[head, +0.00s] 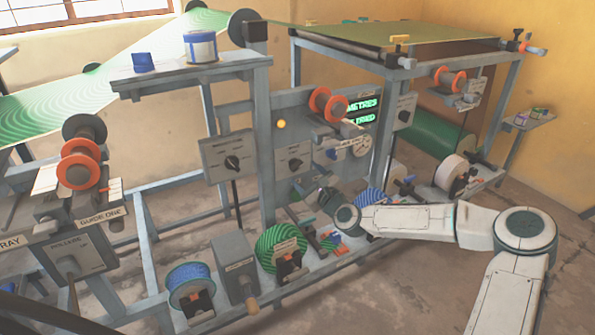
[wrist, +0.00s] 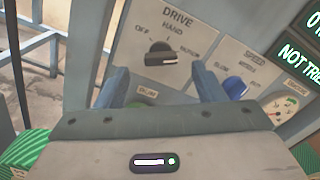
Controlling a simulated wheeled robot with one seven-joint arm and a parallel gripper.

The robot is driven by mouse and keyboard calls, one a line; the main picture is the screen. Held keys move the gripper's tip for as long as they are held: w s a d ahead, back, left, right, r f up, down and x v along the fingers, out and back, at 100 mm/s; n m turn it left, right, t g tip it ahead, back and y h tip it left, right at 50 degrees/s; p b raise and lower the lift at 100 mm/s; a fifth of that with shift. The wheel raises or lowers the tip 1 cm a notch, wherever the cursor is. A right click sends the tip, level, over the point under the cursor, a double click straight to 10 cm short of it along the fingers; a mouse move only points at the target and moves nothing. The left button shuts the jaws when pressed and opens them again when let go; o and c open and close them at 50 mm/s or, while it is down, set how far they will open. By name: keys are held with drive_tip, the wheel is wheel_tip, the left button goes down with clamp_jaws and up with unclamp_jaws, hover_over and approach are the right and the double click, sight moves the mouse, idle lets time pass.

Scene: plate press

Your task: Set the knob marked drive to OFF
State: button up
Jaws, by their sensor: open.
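The drive knob (wrist: 160,56) is a black knob on a grey panel (wrist: 128,58) headed DRIVE in the wrist view. OFF is lettered to its upper left, HAND above it, and another small label to its right. The light line on the knob points to the right, toward that right-hand label and away from OFF. My gripper (wrist: 161,85) is open and empty, its two fingers apart in front of and below the knob, not visibly touching it. In the head view my gripper (head: 325,196) is below the panel with the drive knob (head: 295,163).
Right of the drive knob are a blue speed knob (wrist: 235,86), a gauge (wrist: 283,106) and lit green displays (wrist: 300,58). Below, spools (head: 280,248) and a lever box (head: 235,262) crowd the frame.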

sight(298, 167)
drive_tip(key=shift+x, duration=2.65)
drive_tip(key=shift+c, duration=0.3)
